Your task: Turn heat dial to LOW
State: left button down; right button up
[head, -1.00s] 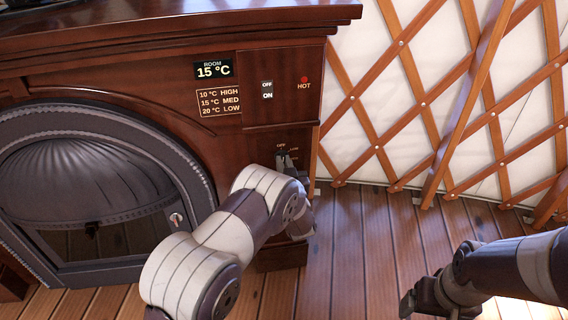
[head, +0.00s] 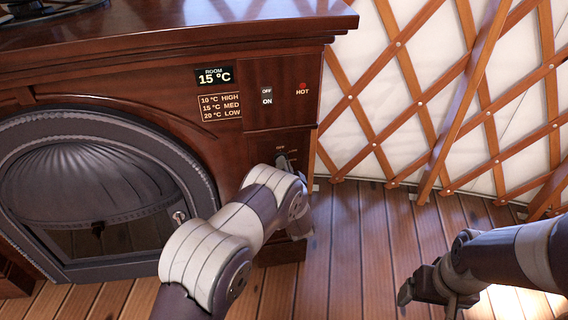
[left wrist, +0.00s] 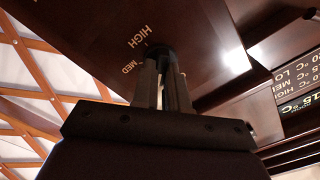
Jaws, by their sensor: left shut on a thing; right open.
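The heat dial (left wrist: 160,52) is a dark knob on the wooden fireplace panel, with HIGH and MED printed beside it in the left wrist view. My left gripper (left wrist: 165,82) is shut on the dial, its two fingers on either side of it. In the head view the dial (head: 281,161) is partly hidden by my left arm, with small labels above it too small to read surely. The dial's pointer setting cannot be made out. My right gripper (head: 424,288) is open and empty, low over the floor at the right, away from the fireplace.
Above the dial are an OFF/ON switch (head: 267,96), a red HOT light (head: 303,86), a room display (head: 214,77) reading 15 °C and a chart (head: 220,107) pairing 20 °C with LOW. A lattice wall (head: 440,110) stands at right; the floor between is clear.

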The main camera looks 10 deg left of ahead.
pick_arm(q)
jog(key=shift+m, duration=0.8)
jog(key=shift+f, duration=0.1)
jog(key=c, duration=1.1)
grip_release()
jog(key=shift+c, duration=0.2)
jog(key=p+v, duration=0.3)
jog(key=v, duration=0.9)
jog(key=shift+s+d, duration=0.2)
jog(key=shift+s, duration=0.1)
